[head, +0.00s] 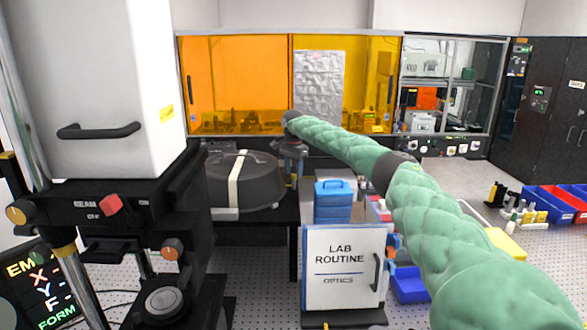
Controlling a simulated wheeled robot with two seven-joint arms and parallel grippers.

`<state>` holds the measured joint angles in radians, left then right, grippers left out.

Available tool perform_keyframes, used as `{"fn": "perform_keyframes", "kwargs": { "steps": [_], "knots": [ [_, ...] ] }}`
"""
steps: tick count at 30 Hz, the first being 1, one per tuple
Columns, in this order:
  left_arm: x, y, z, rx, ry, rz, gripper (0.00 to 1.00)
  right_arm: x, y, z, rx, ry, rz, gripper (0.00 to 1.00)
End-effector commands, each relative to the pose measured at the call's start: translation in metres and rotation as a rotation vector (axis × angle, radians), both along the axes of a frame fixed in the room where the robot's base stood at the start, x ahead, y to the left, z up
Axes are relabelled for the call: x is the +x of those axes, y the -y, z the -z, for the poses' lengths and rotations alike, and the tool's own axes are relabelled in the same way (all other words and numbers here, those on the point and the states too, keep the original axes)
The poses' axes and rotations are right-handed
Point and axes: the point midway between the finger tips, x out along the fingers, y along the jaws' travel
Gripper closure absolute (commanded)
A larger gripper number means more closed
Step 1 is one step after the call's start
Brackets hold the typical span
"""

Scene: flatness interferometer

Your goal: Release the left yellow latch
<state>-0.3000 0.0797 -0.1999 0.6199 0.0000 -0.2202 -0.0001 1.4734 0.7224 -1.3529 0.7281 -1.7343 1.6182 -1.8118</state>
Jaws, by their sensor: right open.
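A black round case (262,183) with a pale strap (236,180) over its lid sits on a dark bench left of centre. A small yellow piece (293,181) shows at its right side, close to my right gripper. I cannot tell whether it is a latch, and no left yellow latch is clearly seen. My right gripper (291,176) points down beside the case's right edge, small and partly dark against the background. It is open, with nothing seen held. Whether it touches the case cannot be told. My left gripper is out of view.
A tall white instrument on a black stand (165,225) fills the left. A blue box (332,203) stands on a white "LAB ROUTINE" cabinet (343,262) at centre. An orange-windowed enclosure (238,85) is behind. Blue and red bins (553,210) stand at right.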

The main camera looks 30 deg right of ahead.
Motion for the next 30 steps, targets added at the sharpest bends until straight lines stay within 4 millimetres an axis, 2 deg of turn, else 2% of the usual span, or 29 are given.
{"fn": "perform_keyframes", "kwargs": {
  "steps": [6,13,14,18,21,30],
  "knots": [
    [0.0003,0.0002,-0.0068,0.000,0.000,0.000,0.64,-0.0003,0.0003,0.0105,0.000,0.000,0.000,0.55],
    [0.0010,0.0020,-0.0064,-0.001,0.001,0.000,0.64,-0.0001,0.0001,0.0115,0.000,0.001,0.000,0.55],
    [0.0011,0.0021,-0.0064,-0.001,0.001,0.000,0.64,-0.0001,0.0001,0.0115,0.000,0.001,0.000,0.57],
    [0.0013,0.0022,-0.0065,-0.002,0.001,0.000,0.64,-0.0001,0.0001,0.0114,0.000,0.001,0.000,0.85],
    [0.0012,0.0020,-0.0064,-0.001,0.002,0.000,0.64,-0.0001,0.0001,0.0112,0.000,0.001,0.000,1.00],
    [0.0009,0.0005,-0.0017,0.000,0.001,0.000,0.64,-0.0001,0.0001,0.0123,0.000,0.001,0.030,0.99]
  ]
}}
